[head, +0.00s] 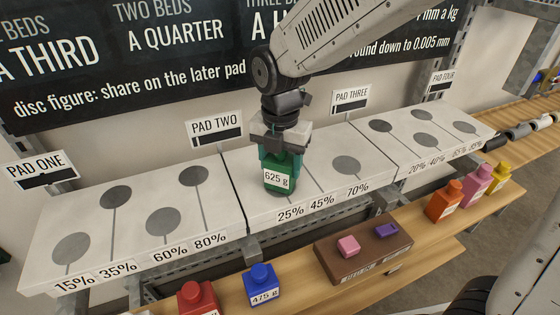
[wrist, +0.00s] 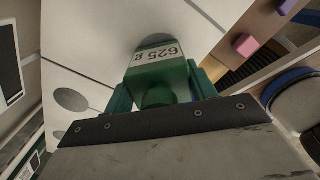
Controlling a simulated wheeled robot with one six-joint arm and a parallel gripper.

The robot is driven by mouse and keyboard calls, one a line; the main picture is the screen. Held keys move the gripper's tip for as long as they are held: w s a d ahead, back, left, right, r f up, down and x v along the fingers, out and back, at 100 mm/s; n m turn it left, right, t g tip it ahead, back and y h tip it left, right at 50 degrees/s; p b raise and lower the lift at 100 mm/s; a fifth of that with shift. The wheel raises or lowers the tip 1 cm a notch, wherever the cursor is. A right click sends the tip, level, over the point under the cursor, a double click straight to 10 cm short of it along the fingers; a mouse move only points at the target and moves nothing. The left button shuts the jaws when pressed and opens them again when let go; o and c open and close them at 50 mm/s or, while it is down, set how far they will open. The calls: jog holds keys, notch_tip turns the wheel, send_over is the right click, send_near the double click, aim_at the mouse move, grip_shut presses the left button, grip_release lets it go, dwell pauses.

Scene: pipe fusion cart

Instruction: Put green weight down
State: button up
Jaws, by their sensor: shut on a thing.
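The green weight (head: 280,179) is upright, labelled 625 g, in my gripper (head: 283,150) over the front left of the middle white bed (head: 325,197), near the 25% label (head: 290,213). I cannot tell whether its base touches the bed. In the wrist view, the green weight (wrist: 160,66) sits between the fingers of my gripper (wrist: 157,92), with a dark disc edge showing just past its base. The 70% disc (head: 346,165) is bare. My arm and gripper hide the disc area behind the weight.
The left bed (head: 130,232) and right bed (head: 425,140) show bare discs. Red (head: 198,298), blue (head: 262,285), orange (head: 444,201), pink (head: 477,180) and yellow (head: 498,177) weights stand on the wooden shelf in front. A brown block (head: 365,255) holds small pink and purple pieces.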

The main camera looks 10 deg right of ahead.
jog(key=o, duration=1.5)
jog(key=shift+f, duration=0.15)
jog(key=shift+c, duration=0.2)
notch_tip(320, 180, up, 12)
jog(key=shift+r, duration=0.2)
jog(key=s+d+f+m, duration=0.1)
jog(key=s+d+m, duration=0.8)
jog(key=m, duration=0.6)
jog(key=s+d+f+m+t, duration=0.1)
jog(key=s+d+m, duration=0.9)
jog(key=m, duration=0.5)
jog(key=shift+s+d+f, duration=0.15)
jog(key=shift+s+d, duration=0.15)
jog(key=shift+d, duration=0.55)
